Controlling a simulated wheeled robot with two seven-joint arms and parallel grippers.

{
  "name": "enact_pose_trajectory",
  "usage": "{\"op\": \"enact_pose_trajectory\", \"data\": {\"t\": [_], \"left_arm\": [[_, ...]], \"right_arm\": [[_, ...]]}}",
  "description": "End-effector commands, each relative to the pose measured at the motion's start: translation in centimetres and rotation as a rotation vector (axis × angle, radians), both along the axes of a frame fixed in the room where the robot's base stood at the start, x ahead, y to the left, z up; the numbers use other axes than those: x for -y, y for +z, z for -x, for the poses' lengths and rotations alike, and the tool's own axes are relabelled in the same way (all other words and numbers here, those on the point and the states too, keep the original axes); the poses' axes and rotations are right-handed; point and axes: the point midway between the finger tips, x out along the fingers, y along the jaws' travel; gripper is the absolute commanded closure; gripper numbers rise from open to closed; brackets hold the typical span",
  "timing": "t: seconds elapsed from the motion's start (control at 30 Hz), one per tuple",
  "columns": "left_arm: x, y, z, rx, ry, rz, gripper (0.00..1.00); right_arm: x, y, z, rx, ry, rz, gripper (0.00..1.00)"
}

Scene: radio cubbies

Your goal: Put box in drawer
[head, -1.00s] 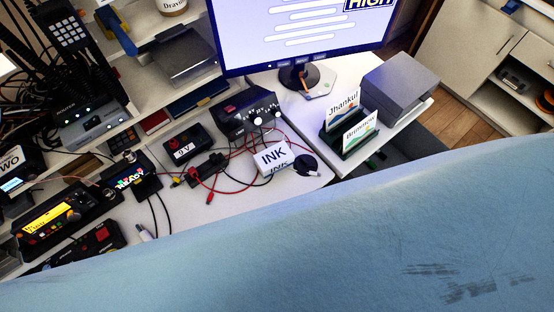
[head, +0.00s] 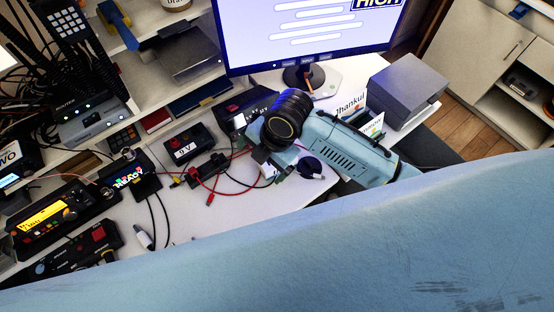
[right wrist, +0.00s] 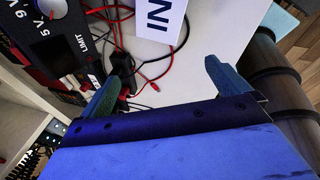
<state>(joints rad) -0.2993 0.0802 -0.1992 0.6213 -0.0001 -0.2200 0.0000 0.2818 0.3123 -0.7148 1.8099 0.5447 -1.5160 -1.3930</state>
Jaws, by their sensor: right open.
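The box is white with dark INK lettering. It shows in the right wrist view (right wrist: 160,18) at the top, lying on the white desk beyond my fingers. In the head view my right arm and gripper hide most or all of it. My right gripper (right wrist: 165,88) is open, with its two teal fingers spread and nothing between them. The box is ahead of the fingertips, apart from them. In the head view the right gripper (head: 268,160) hangs over the desk among the cables. I cannot pick out an open drawer. My left gripper is out of view.
Red and black cables (head: 212,188) lie beside the gripper. A monitor (head: 305,35) stands behind it, with a grey box-shaped unit (head: 405,88) to the right. Radio devices (head: 55,215) crowd the left. A pale cabinet (head: 480,45) stands at far right.

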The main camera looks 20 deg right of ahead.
Motion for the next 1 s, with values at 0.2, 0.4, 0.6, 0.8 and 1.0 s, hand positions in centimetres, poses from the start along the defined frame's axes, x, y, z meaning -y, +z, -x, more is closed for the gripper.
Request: {"op": "enact_pose_trajectory", "data": {"t": [0.2,0.4,0.6,0.8,1.0], "left_arm": [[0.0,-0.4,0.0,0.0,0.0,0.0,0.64],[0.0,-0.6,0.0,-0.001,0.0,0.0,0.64],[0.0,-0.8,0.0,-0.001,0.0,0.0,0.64],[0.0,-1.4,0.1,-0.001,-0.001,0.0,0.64],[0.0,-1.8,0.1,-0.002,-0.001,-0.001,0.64]], "right_arm": [[1.7,3.3,-3.5,0.079,0.698,0.204,0.0],[4.0,5.2,-5.1,0.066,1.063,0.304,0.0],[4.7,4.6,-5.4,0.051,1.169,0.324,0.0],[4.6,0.7,-5.3,0.052,1.17,0.323,0.0],[4.6,-2.0,-5.4,0.055,1.167,0.325,0.0]]}}
